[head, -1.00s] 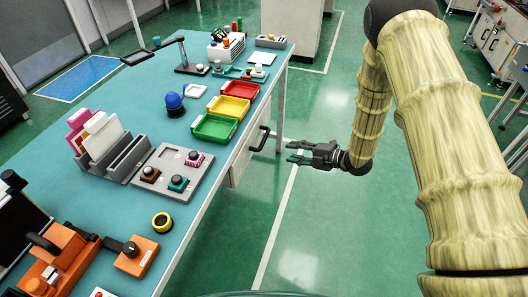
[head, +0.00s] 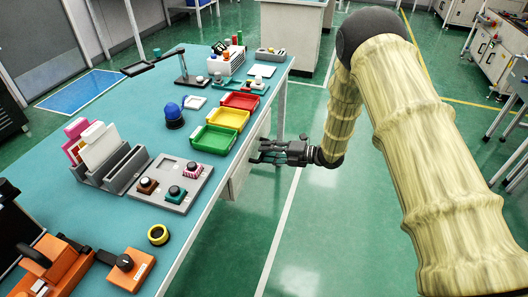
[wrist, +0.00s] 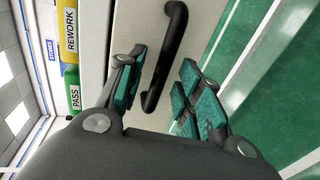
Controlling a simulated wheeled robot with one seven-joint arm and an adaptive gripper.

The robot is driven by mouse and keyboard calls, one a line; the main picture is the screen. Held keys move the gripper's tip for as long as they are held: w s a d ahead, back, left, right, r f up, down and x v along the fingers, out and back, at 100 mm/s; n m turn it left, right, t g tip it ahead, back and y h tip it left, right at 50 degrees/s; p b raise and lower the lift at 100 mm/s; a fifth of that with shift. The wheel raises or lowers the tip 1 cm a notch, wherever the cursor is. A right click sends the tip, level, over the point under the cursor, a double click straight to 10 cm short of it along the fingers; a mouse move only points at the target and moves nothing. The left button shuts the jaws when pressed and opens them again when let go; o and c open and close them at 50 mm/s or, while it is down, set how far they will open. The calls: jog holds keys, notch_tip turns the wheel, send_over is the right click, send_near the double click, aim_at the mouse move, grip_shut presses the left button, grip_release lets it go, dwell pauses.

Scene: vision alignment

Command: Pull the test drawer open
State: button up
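The test drawer is a pale drawer under the bench; its front shows in the head view (head: 238,183) and fills the middle of the wrist view (wrist: 112,22). Its black bar handle (wrist: 172,55) shows in the wrist view, running between my two fingers. My gripper (head: 258,152) is at the drawer front in the head view and hides most of the handle there. In the wrist view my gripper (wrist: 165,88) is open, with one teal-padded finger on each side of the handle and gaps visible. Whether the fingertips reach past the bar is hard to tell. The drawer looks closed.
The teal bench (head: 95,215) carries a green tray (head: 213,140), a yellow tray (head: 226,116) and a red tray (head: 240,101) above the drawer side. A grey panel with knobs (head: 172,183) sits near the bench edge. The green floor (head: 300,240) to the right is clear.

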jog(key=shift+x, duration=0.95)
grip_shut()
jog(key=shift+d, duration=0.1)
